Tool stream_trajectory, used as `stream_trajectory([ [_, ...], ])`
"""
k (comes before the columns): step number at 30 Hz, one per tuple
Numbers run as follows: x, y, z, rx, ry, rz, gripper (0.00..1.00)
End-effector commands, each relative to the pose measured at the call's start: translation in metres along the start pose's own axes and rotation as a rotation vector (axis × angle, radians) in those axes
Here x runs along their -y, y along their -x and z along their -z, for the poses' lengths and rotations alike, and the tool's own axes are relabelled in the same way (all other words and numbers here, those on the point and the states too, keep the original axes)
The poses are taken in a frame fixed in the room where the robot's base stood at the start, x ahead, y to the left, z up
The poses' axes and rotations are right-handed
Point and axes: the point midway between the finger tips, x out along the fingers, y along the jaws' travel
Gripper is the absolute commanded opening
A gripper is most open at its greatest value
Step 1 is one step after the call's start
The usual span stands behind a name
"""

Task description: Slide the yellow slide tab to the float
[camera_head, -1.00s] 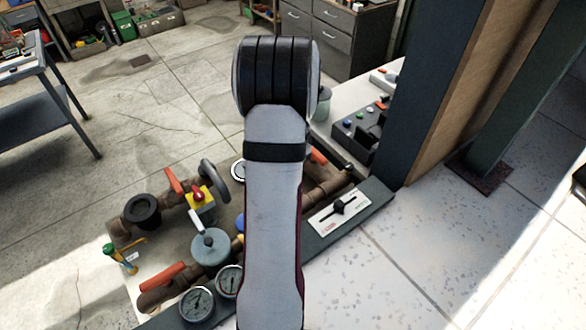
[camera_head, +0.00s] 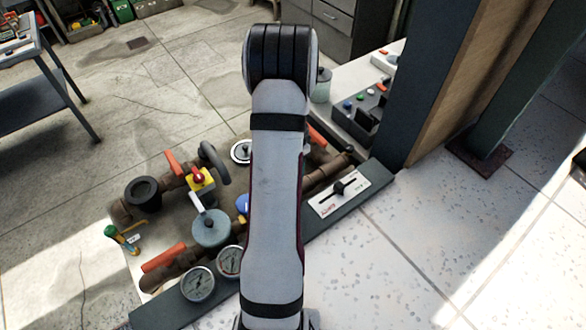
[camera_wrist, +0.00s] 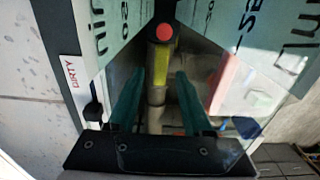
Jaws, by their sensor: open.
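In the wrist view a yellow band (camera_wrist: 161,68), which looks like the yellow slide tab, sits on an upright tube between my fingers. A round red piece (camera_wrist: 165,33), likely the float, shows just above it in the picture. Clear greenish panes with printed numbers and "min" lie on both sides of the tube. My gripper (camera_wrist: 160,74) is open, with one dark teal finger on each side of the tube. I cannot tell whether either finger touches the tab. In the head view my arm hides the gripper, tab and float.
Brown pipework with a yellow-and-red valve (camera_head: 200,179), a grey-topped valve (camera_head: 211,228) and gauges (camera_head: 198,284) stands left of my arm. A white plate with a black slider (camera_head: 340,188) lies right. A dark post (camera_head: 430,80) rises at the right.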

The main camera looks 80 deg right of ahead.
Motion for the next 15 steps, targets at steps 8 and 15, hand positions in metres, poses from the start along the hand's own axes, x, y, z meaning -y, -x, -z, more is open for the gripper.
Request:
stream_trajectory([
  [8,0.001,0.025,0.000,-0.002,0.000,0.003,0.50],
  [15,0.001,0.101,0.001,-0.003,-0.001,0.005,0.50],
])
